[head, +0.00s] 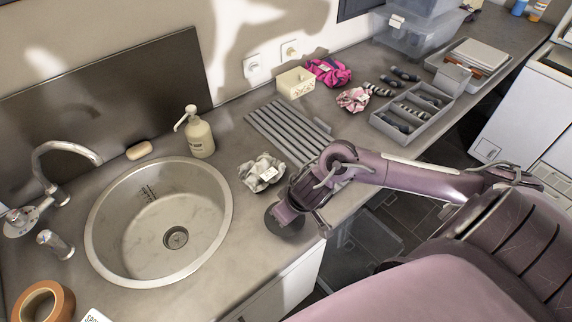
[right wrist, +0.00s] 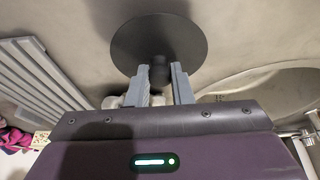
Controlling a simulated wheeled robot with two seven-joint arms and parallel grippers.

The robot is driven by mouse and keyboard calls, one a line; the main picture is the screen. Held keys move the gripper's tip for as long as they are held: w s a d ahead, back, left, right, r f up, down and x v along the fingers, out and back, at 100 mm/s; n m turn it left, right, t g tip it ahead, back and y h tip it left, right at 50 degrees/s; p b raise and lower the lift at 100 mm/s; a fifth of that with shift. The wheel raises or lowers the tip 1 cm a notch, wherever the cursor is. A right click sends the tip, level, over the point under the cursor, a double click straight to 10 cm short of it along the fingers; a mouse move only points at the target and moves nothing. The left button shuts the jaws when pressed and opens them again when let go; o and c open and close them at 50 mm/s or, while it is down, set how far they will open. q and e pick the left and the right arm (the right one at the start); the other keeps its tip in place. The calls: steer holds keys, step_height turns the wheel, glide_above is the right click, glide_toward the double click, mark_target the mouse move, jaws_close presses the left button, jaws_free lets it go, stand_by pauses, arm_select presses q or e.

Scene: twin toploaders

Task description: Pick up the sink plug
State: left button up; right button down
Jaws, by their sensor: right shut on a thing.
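The sink plug (head: 284,222) is a dark round disc at the counter's front edge, right of the sink (head: 150,245). It also shows in the right wrist view (right wrist: 158,38), with a short dark knob at its middle. My right gripper (head: 290,208) is at the plug, and in the right wrist view its two grey fingers (right wrist: 158,78) are shut on the knob. I cannot tell whether the disc touches the counter or is just above it. The sink is empty, with its drain (head: 176,237) showing. My left gripper is not in view.
A crumpled pale cloth (head: 262,172) lies close behind my right gripper. A ribbed drainboard (head: 289,133), a soap dispenser (head: 199,135), a tap (head: 60,165) and a grey compartment tray (head: 412,112) stand around. An orange tape roll (head: 62,303) lies at front left.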

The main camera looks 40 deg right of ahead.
step_height(320, 180, up, 17)
steer(key=p, duration=0.5)
steer(key=shift+p, duration=0.3)
steer(key=shift+a+f, duration=0.1)
